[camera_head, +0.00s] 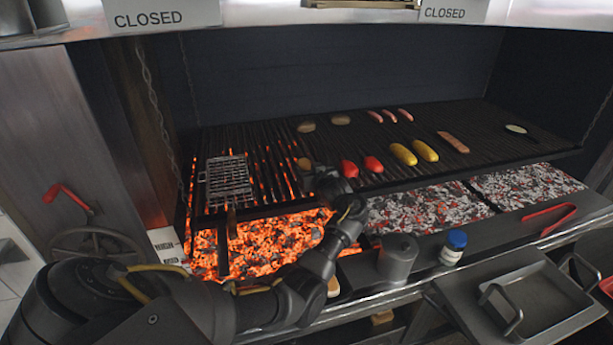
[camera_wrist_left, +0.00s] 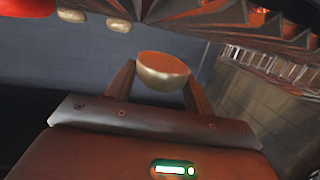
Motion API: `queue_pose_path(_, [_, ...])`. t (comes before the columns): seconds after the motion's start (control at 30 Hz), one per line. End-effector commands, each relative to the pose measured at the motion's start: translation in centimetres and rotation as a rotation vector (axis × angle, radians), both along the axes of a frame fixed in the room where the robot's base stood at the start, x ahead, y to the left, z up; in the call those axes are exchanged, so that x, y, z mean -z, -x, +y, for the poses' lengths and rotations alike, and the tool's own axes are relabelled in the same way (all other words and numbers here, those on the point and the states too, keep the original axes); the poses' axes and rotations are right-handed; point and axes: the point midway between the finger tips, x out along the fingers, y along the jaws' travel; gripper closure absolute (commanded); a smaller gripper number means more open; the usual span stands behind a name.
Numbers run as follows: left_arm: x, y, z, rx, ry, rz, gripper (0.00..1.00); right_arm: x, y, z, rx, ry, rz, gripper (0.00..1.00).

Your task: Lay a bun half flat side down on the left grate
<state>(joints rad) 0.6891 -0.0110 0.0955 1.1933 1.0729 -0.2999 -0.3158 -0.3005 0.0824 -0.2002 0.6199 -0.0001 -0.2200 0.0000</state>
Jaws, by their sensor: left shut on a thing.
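My left gripper (camera_head: 312,173) reaches in over the right part of the left grate (camera_head: 262,160), where orange fire glows below. It is shut on a bun half (camera_wrist_left: 163,72), seen between the two fingers in the left wrist view. The bun's rounded side faces the wrist; its flat, orange-lit face points to the picture's top, toward the glow. In the head view the bun half (camera_head: 304,163) is a small brown shape just past the fingers. Whether it touches the bars is unclear. My right gripper is not in view.
A wire basket (camera_head: 228,182) lies on the left grate. Two roundish pieces (camera_head: 340,119) lie farther back. Red peppers (camera_head: 373,164), yellow pieces (camera_head: 403,154) and small sausages (camera_head: 389,115) are to the right. A grey pot (camera_head: 397,258) and blue-capped jar (camera_head: 454,246) stand in front.

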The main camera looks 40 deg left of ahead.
Motion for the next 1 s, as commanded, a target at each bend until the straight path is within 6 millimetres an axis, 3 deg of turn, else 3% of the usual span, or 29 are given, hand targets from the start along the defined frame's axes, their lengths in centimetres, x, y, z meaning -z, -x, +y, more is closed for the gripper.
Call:
queue_pose_path(0.27, [0.8,-0.1,0.7,-0.001,-0.001,0.0,0.69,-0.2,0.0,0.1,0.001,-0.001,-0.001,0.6])
queue_pose_path(0.57, [4.0,-0.2,1.0,0.002,0.001,0.001,0.69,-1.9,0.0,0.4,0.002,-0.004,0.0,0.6])
queue_pose_path(0.93, [4.6,-0.2,1.0,0.002,0.001,-0.002,0.69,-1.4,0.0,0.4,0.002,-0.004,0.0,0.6])
queue_pose_path(0.97, [4.6,-0.2,1.0,0.002,0.001,-0.002,0.45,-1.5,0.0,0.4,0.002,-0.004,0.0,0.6])
queue_pose_path(1.0, [4.5,-0.2,1.0,0.002,0.001,-0.002,0.4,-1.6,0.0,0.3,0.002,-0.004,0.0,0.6])
